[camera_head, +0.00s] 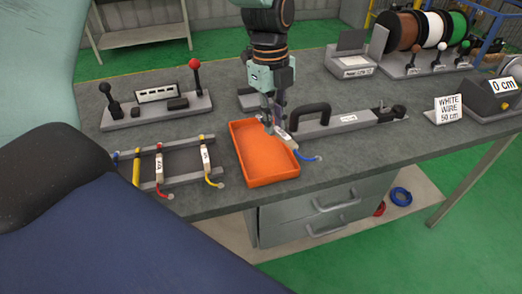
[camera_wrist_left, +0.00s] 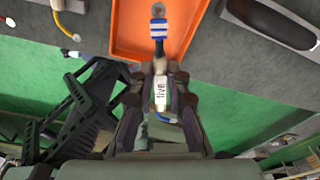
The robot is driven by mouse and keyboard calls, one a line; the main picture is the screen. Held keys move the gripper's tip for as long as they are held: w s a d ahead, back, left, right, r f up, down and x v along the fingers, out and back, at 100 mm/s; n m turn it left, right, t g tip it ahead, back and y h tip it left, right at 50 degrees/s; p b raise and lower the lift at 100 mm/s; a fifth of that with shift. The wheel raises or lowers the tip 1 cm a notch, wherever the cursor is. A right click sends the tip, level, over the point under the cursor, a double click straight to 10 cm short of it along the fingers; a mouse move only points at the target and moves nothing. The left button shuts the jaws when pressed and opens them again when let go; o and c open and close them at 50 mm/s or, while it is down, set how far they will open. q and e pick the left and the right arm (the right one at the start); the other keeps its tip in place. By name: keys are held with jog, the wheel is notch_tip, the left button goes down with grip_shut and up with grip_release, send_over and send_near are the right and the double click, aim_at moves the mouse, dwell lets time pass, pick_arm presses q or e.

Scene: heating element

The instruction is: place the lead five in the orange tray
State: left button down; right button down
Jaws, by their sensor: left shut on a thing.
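My left gripper (camera_head: 268,124) is shut on lead five and holds it above the orange tray (camera_head: 268,182), near its right side. In the left wrist view the lead (camera_wrist_left: 160,90) sits between the fingers, its white label reading FIVE. A blue and white striped sleeve and a ring end point over the tray floor (camera_wrist_left: 128,42). In the head view the lead's blue end (camera_head: 308,158) sticks out beyond the tray's right rim. The visible part of the tray is empty. I cannot tell whether the lead touches it. My right gripper is not seen.
A rack (camera_head: 178,181) with yellow and red leads stands left of the tray. A tool with a black handle (camera_head: 311,115) lies close to its right. A board with levers (camera_head: 157,107) is behind left. Wire spools (camera_head: 432,30) stand at the back right.

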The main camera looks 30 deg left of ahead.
pick_arm(q)
jog(key=a+m, duration=0.2)
jog(key=m, duration=0.1)
jog(key=shift+w+a, duration=0.15)
jog(key=shift+w, duration=0.2)
jog(key=shift+a+f+m, duration=0.1)
jog(key=shift+f+m, duration=0.2)
jog(key=b, duration=0.1)
send_over(265, 158)
jog(key=f, duration=0.5)
jog(key=shift+a+f, duration=0.2)
jog(key=shift+w+f, duration=0.1)
jog(key=shift+f, duration=0.4)
jog(key=f, duration=0.3)
jog(key=shift+s+b, duration=0.2)
jog(key=shift+b, duration=0.1)
jog(key=shift+w+f, duration=0.1)
jog(key=shift+w, duration=0.15)
jog(key=shift+f, duration=0.1)
jog(key=c, duration=1.6)
grip_release()
jog(key=shift+s, duration=0.2)
jog(key=shift+c, duration=0.2)
jog(key=o, duration=0.3)
jog(key=shift+w, duration=0.15)
